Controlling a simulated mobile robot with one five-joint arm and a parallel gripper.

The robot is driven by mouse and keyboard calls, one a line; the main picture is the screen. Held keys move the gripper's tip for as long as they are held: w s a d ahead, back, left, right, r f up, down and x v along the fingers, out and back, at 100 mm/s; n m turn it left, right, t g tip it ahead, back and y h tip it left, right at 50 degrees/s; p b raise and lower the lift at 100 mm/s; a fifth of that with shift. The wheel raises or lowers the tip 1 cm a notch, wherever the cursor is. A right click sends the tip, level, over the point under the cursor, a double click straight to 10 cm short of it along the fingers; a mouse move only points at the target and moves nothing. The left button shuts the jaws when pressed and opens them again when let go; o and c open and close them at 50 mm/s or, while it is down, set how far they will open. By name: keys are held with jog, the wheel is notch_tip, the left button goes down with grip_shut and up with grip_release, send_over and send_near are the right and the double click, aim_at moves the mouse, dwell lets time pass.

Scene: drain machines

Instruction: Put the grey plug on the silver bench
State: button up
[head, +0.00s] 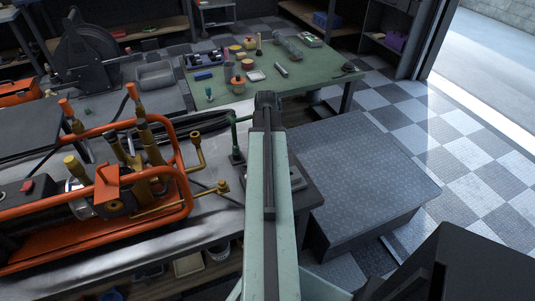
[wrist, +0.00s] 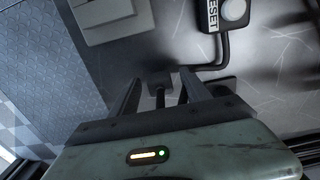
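The silver bench (head: 150,240) is at the left of the head view, under an orange-framed machine. My gripper (wrist: 162,92) is over its right part in the wrist view, with its two dark fingers apart. A small dark grey block (wrist: 158,77) with a short black stem shows between the fingers; I cannot tell whether it is the grey plug or a fixed part, or whether the fingers touch it. In the head view my arm hides the fingertips. No grey plug can be picked out for sure.
The orange-framed machine (head: 110,190) has brass handles reaching right. A green table (head: 315,68) behind holds jars, a small grey cylinder (head: 281,69) and other parts. A grey platform (head: 365,175) stands right of the bench. A RESET button (wrist: 234,10) shows in the wrist view.

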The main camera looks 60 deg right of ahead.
jog(key=shift+r, duration=0.1)
notch_tip(320, 180, up, 8)
jog(key=p, duration=0.8)
jog(key=shift+f, duration=0.2)
